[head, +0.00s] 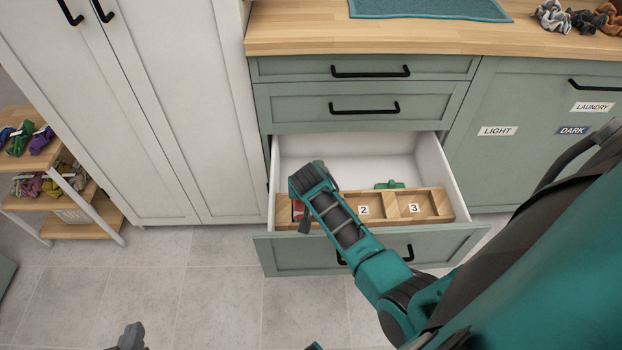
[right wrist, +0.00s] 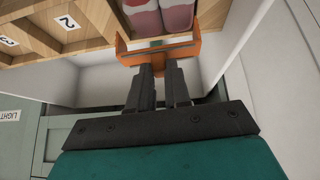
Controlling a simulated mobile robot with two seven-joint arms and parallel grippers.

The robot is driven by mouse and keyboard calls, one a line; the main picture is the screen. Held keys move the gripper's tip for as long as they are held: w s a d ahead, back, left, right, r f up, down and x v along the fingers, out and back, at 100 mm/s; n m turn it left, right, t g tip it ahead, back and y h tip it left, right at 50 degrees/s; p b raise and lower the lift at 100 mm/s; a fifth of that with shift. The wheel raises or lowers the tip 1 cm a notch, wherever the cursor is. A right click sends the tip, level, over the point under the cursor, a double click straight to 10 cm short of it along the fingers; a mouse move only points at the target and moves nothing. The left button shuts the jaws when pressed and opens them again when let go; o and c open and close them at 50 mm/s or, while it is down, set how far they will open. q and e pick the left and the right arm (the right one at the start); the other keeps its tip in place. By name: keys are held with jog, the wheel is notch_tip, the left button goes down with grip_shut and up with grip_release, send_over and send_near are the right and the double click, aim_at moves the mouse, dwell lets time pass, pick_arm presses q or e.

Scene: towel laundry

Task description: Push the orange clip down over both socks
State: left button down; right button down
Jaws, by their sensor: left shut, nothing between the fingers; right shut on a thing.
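My right gripper (right wrist: 165,85) is shut on the orange clip (right wrist: 160,52), gripping its back. The clip's two arms point toward a pair of red and grey socks (right wrist: 177,16), one on each side of their near ends. I cannot tell how far the clip is over them. In the head view a bit of red (head: 298,208) shows in the leftmost compartment of the wooden divider (head: 345,221), beside my right gripper (head: 304,225); my right arm hides most of it. My left gripper (head: 131,336) is shut and empty, low over the floor.
The divider sits in an open drawer (head: 455,185), with compartments marked 2 and 3 empty. A green object (head: 389,184) lies behind it. A counter (head: 430,38) with a teal mat (head: 430,8) is above. A shelf (head: 85,230) stands left; the floor between is clear.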

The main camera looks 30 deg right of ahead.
dwell(0.6)
jog(key=shift+w+a+f, duration=0.1)
jog(key=shift+a+f, duration=0.15)
jog(key=shift+a, duration=0.05)
dwell(0.6)
jog(key=shift+d+f, duration=0.1)
jog(key=shift+f, duration=0.35)
jog(key=shift+f, duration=0.1)
dwell(0.6)
jog(key=shift+f+b, duration=0.35)
jog(key=shift+b, duration=0.05)
jog(key=shift+f, duration=0.2)
dwell(0.6)
jog(key=shift+f+b, duration=0.45)
jog(key=shift+f, duration=0.05)
